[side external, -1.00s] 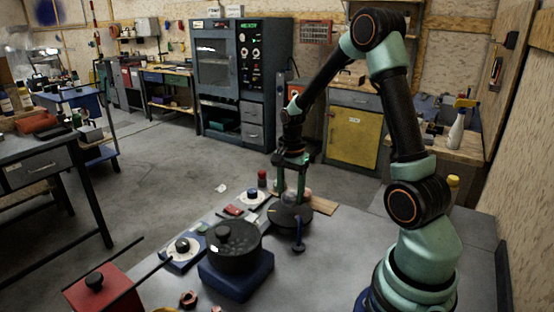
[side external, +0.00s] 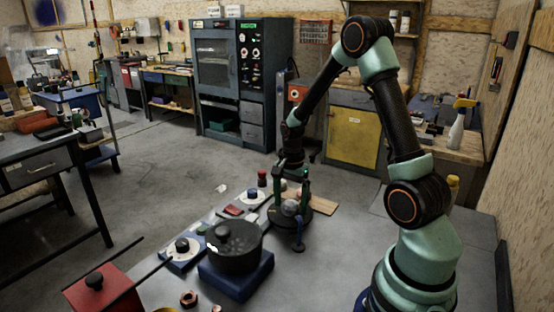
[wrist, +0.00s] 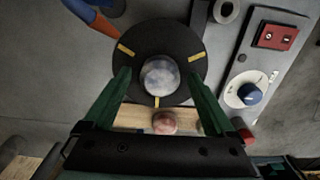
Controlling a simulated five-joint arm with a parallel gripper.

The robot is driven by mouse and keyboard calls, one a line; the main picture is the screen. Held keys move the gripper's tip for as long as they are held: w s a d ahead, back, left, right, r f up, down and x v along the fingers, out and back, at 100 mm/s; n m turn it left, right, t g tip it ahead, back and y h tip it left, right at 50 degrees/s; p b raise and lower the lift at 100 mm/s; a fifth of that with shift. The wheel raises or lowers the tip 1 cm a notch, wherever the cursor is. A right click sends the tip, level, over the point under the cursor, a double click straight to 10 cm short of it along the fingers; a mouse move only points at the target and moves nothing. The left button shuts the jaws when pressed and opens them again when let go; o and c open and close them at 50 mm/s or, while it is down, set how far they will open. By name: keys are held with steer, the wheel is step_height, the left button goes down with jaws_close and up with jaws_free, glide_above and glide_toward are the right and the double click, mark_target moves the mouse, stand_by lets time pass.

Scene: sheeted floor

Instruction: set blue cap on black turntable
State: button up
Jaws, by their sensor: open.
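The black turntable (side external: 276,216) is a dark round disc at the far end of the grey table; in the wrist view the disc (wrist: 190,88) has yellow marks. A rounded, mottled blue-white piece, which appears to be the blue cap (wrist: 159,76), rests near the disc's middle; it also shows in the side view (side external: 291,208). My gripper (wrist: 160,78) is open, its green fingers apart on either side of the cap with visible gaps. In the side view, my gripper (side external: 293,205) is low over the disc.
A wooden board (wrist: 130,117) lies beside the turntable with a pinkish ball (wrist: 165,123). A white dial with a blue knob (wrist: 249,95) and a red block (wrist: 274,36) are to the right. A black pot (side external: 234,250) stands on a blue block nearer the camera.

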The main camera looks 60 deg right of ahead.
mark_target(290, 202)
step_height(290, 202, up, 11)
steer(key=s+a+r+n+t, duration=0.2)
steer(key=s+a+r+n, duration=0.1)
steer(key=a+n, duration=0.6)
steer(key=s+a+r+n+t, duration=0.3)
steer(key=a+r+n, duration=0.3)
steer(key=a+n, duration=0.3)
steer(key=shift+r+t, duration=0.2)
steer(key=shift+t, duration=0.1)
